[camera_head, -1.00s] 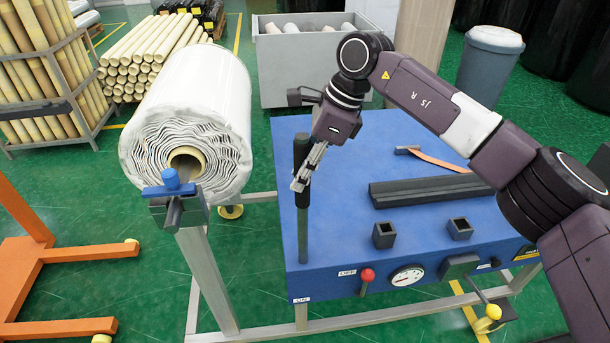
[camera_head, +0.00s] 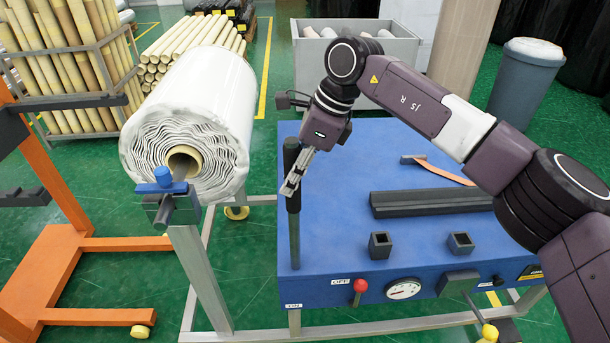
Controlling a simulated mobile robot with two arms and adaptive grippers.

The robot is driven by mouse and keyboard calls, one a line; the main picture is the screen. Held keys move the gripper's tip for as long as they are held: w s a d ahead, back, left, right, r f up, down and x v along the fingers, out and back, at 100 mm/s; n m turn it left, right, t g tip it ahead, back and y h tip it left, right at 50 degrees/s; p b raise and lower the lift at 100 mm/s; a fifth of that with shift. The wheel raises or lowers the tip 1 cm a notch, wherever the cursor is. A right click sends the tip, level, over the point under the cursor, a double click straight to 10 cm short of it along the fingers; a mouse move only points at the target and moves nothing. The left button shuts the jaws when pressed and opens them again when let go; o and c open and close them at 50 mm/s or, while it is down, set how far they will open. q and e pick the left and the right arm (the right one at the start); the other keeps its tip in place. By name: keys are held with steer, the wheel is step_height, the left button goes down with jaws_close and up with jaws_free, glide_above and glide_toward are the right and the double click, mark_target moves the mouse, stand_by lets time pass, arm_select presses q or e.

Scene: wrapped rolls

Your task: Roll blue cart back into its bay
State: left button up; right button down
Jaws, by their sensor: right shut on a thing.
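The blue cart (camera_head: 335,250) has a flat blue top on a grey metal frame with yellow-hubbed casters. A dark upright handle (camera_head: 293,240) stands at its left front corner. My right gripper (camera_head: 291,186) is shut on this handle near its upper part. A large white wrapped roll (camera_head: 205,110) lies on a shaft on the frame at the left of the blue top, with a blue clamp (camera_head: 163,178) at its near end. My left gripper is not in view. No marked bay can be made out.
An orange wheeled frame (camera_head: 65,265) stands close at the left. A rack of tan tubes (camera_head: 60,60), a pile of tubes (camera_head: 190,45), a grey bin (camera_head: 310,62) and a grey barrel (camera_head: 525,80) stand behind. Green floor shows between the orange frame and cart.

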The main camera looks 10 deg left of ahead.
steer(key=shift+s+a+r, duration=0.1)
steer(key=shift+s+a, duration=0.05)
steer(key=shift+a, duration=0.5)
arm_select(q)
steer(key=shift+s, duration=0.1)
arm_select(e)
steer(key=shift+s+a, duration=0.1)
steer(key=shift+a, duration=0.25)
steer(key=c, duration=2)
jaws_free()
steer(key=o, duration=0.4)
steer(key=shift+s+a, duration=0.1)
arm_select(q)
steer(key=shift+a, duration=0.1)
arm_select(e)
steer(key=v, duration=1.2)
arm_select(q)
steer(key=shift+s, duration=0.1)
